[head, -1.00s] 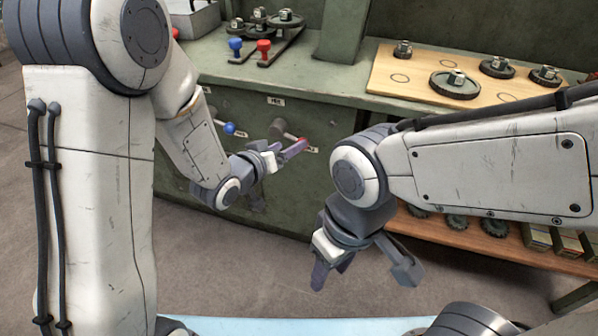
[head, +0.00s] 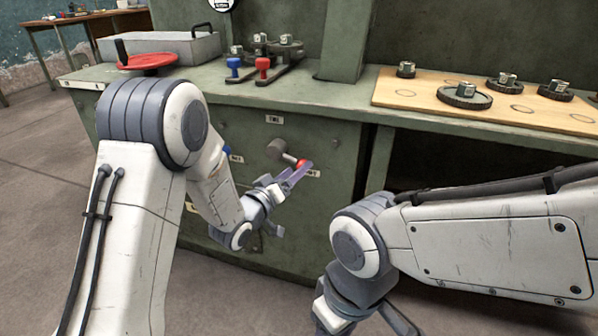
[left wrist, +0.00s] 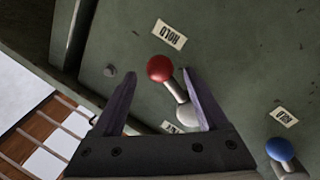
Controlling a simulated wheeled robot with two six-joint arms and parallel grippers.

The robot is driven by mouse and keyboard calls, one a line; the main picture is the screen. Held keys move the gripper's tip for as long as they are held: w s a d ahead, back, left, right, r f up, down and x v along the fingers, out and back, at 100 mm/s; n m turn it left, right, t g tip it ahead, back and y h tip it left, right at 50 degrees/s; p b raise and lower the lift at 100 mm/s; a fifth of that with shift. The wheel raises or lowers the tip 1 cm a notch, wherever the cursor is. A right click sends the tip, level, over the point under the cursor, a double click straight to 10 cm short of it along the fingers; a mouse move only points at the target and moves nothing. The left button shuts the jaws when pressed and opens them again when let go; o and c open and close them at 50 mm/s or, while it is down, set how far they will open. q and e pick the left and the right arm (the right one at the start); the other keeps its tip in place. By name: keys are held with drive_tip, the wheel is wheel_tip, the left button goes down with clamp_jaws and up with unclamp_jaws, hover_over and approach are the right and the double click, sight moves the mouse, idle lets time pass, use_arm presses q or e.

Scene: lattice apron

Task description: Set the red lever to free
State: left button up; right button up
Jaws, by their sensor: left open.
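The red lever, with its red knob (head: 303,163) on a short pale shaft from a grey hub (head: 277,148), is on the green cabinet front. The knob points down-right toward a small label that reads HOLD in the left wrist view (left wrist: 169,35). My left gripper (head: 291,177) is open at the knob. In the left wrist view its fingertips stand either side of the red knob (left wrist: 160,68); I cannot tell contact. My right gripper (head: 362,316) is cut off by the bottom edge.
A blue-knobbed lever (left wrist: 280,150) is beside the red one on the cabinet. The bench top (head: 205,80) carries a red handwheel (head: 146,62), a grey box and blue and red handled pieces. A wooden board (head: 395,92) holds gears at the right.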

use_arm(q)
drive_tip(key=shift+x, duration=1.15)
clamp_jaws()
idle(0.6)
